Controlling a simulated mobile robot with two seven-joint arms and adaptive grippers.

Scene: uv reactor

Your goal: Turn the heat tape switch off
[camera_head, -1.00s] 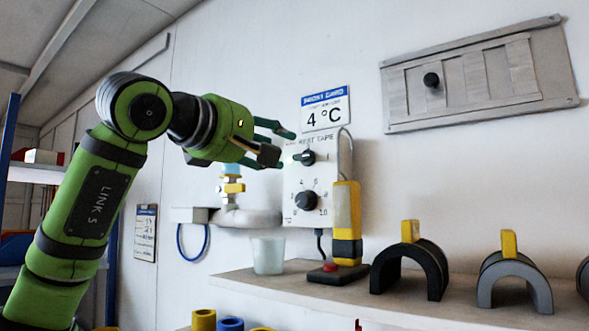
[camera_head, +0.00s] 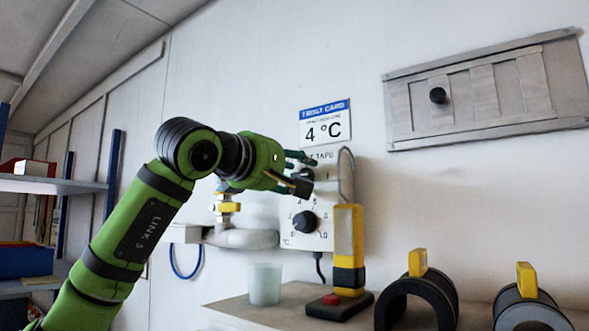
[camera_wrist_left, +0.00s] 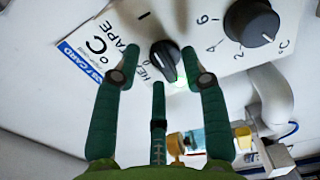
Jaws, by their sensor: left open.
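The heat tape control box (camera_head: 326,240) is a pale panel on the wall with two black knobs. Its upper knob, the heat tape switch (camera_wrist_left: 165,62), shows in the left wrist view below the partly hidden "HEAT TAPE" lettering. In the head view my fingers partly cover this switch. My left gripper (camera_head: 302,172) is open, with its green fingers at the box front. In the left wrist view the switch lies between the two outer fingertips of the gripper (camera_wrist_left: 161,58); contact cannot be told. The lower numbered dial (camera_head: 305,222) is clear of the fingers. My right gripper is out of view.
A yellow and black device (camera_head: 348,240) stands on the shelf (camera_head: 235,311) in front of the box's right side. A translucent cup (camera_head: 265,284) and black arch (camera_head: 420,287) share the shelf. Grey piping (camera_head: 245,238) runs left of the box. A frost card (camera_head: 325,124) hangs above.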

